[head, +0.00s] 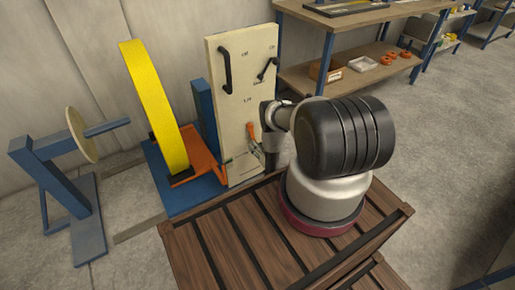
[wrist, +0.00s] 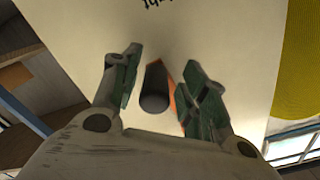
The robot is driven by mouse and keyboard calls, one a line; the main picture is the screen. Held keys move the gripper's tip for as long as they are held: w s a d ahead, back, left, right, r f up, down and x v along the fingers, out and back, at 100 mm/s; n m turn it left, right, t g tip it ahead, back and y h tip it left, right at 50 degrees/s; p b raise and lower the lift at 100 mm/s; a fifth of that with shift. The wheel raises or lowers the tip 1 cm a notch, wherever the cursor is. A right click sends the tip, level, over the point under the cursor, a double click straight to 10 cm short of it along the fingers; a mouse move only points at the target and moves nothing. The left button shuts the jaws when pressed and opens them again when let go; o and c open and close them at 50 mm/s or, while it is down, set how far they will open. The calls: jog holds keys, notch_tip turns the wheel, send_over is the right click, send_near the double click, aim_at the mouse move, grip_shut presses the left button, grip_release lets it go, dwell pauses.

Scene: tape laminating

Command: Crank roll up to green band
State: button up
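A large yellow ring-shaped roll (head: 157,110) stands upright on a blue base in the head view; its edge also shows at the right of the wrist view (wrist: 298,75). A cream panel (head: 245,85) with black handles stands beside it. My gripper (wrist: 160,85) faces this panel, with its fingers apart. A dark cylindrical knob (wrist: 154,90) lies between the fingers, with visible gaps and an orange strip (wrist: 173,92) beside it. An orange lever (head: 251,132) is low on the panel. My arm partly hides the gripper in the head view. I cannot make out a green band.
A blue stand (head: 60,190) with a cream disc (head: 81,134) and blue bar is at the far left. A wooden slatted deck (head: 235,235) lies under my arm. A shelf bench (head: 345,85) with small items stands at the back.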

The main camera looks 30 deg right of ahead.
jog(key=shift+d+r, duration=0.1)
jog(key=shift+d, duration=0.05)
jog(key=shift+r, duration=0.25)
jog(key=r, duration=0.9)
jog(key=shift+w+r, duration=0.2)
jog(key=shift+r, duration=0.15)
jog(key=shift+s+f, duration=0.15)
jog(key=s, duration=0.9)
jog(key=shift+f, duration=0.2)
jog(key=shift+s, duration=0.1)
